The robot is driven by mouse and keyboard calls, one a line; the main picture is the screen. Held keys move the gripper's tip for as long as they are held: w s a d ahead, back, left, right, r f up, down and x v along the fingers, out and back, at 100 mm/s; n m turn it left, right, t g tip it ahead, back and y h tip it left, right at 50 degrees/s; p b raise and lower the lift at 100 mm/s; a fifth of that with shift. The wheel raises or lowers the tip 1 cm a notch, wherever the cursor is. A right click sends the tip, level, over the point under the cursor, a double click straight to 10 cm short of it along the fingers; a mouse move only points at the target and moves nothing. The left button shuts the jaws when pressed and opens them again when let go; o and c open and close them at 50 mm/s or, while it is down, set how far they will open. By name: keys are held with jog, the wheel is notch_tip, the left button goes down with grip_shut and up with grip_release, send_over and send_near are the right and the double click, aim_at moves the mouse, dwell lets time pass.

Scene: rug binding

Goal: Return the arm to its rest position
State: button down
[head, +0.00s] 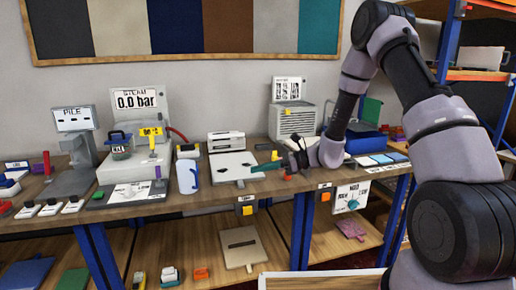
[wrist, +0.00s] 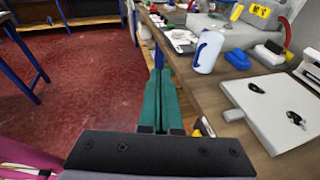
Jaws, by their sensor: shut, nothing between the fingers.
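My arm reaches in from the right of the head view and bends down over the workbench (head: 215,200). My gripper (head: 256,168) points left, beside the right end of a flat white plate unit (head: 232,162); I cannot tell whether they touch. In the wrist view the two teal fingers of my gripper (wrist: 160,75) lie together, shut with nothing between them. They are beside the bench's front edge, with the red floor to their left. The white plate unit (wrist: 275,112) is to their right.
A white and blue jug (head: 188,175) stands left of the plate. A steam unit (head: 135,165) and a pile gauge (head: 73,150) stand further left. A grey vented box (head: 293,120) and a blue machine (head: 366,140) are behind my wrist. Open floor (wrist: 85,85) lies before the bench.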

jog(key=s+d+r+n+h, duration=0.3)
jog(key=s+d+r+n, duration=0.15)
jog(key=r, duration=0.35)
jog(key=s+d+r+n+h, duration=0.3)
jog(key=s+d+r+n, duration=0.15)
jog(key=r, duration=0.35)
jog(key=s+d+r+n+t+h, duration=0.5)
jog(key=s+d+r+t+h, duration=0.2)
jog(key=s+d+r, duration=0.4)
jog(key=s+d, duration=0.2)
jog(key=d, duration=0.2)
jog(key=shift+s+d+r, duration=0.2)
jog(key=shift+r, duration=0.15)
